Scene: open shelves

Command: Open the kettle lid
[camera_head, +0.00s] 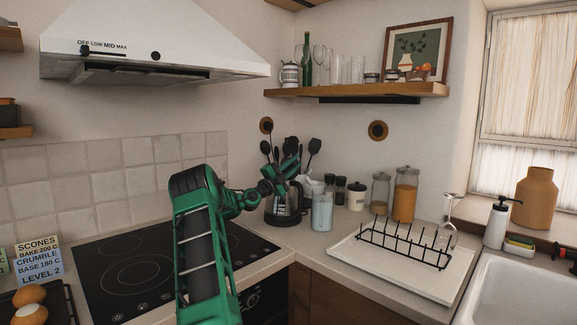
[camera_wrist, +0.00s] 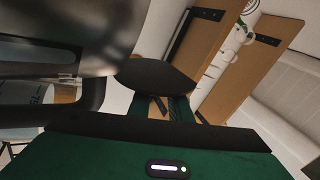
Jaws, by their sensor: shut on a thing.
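The kettle (camera_head: 283,212), with a shiny metal body and dark parts, stands on the counter in the corner to the right of the hob. My green gripper (camera_head: 280,178) is over its top and hides much of it, so I cannot tell how the lid sits. In the wrist view the kettle's metal body (camera_wrist: 75,35) fills the upper left. A dark rounded part (camera_wrist: 155,76) lies at the fingertips of my gripper (camera_wrist: 180,108). The jaws are shut on the kettle; whether they hold the lid itself is unclear.
Black utensils (camera_head: 313,150) stand close behind the kettle. A pale blue jar (camera_head: 322,212) stands close at its right. Further right are an orange-filled jar (camera_head: 405,194) and a dish rack (camera_head: 403,245). The black hob (camera_head: 130,270) lies left, under a white hood (camera_head: 160,40).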

